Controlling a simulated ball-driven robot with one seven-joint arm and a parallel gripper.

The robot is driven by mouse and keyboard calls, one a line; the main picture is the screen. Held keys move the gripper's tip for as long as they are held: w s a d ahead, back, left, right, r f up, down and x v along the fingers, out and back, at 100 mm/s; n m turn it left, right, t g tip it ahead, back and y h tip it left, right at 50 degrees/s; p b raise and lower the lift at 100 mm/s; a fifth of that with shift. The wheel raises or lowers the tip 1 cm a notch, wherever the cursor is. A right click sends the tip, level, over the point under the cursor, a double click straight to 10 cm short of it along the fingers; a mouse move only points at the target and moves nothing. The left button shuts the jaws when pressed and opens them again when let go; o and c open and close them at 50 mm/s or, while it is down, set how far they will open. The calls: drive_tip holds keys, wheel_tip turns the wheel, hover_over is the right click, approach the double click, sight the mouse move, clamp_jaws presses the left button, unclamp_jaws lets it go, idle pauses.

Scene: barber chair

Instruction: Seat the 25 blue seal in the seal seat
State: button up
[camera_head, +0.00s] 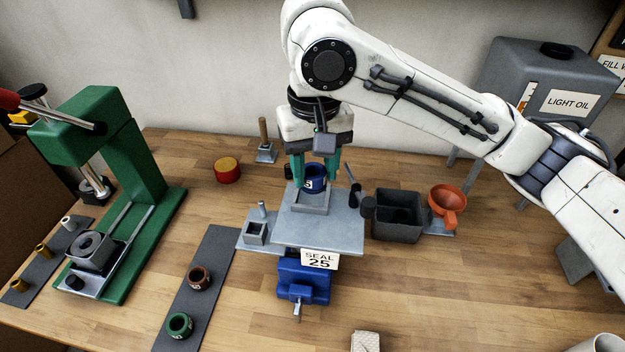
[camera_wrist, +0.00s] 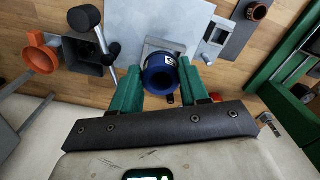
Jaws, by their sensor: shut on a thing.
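The blue seal (camera_head: 315,184) is a short blue ring with a white label, held between the green fingers of my gripper (camera_head: 315,176). The wrist view also shows the seal (camera_wrist: 158,82) between the fingers (camera_wrist: 160,86), its round opening visible. A square grey seal seat (camera_head: 311,208) stands on the metal plate, just below and in front of the seal in the head view. The seal overlaps its rear edge in the picture; I cannot tell whether they touch. A "SEAL 25" sign (camera_head: 320,259) hangs at the plate's front edge.
The metal plate (camera_head: 340,235) sits over a blue vise (camera_head: 303,283). Brown (camera_head: 199,278) and green (camera_head: 180,325) rings lie on a dark strip to the left. A dark bin (camera_head: 398,222) and orange funnel (camera_head: 446,202) stand right. A green press (camera_head: 125,170) stands far left.

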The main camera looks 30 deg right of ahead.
sight(312, 182)
drive_tip(key=shift+w+d+f, duration=0.2)
drive_tip(key=shift+w+f, duration=0.55)
drive_tip(key=shift+f, duration=0.25)
drive_tip(key=shift+w+d+f, duration=0.1)
drive_tip(key=shift+w+f, duration=0.05)
drive_tip(key=shift+f, duration=0.75)
drive_tip(key=shift+w+f, duration=0.1)
drive_tip(key=shift+f, duration=0.75)
drive_tip(key=shift+f, duration=0.1)
drive_tip(key=o, duration=1)
drive_tip(key=shift+f, duration=0.1)
wheel_tip(312, 182, up, 12)
drive_tip(key=shift+r, duration=0.2)
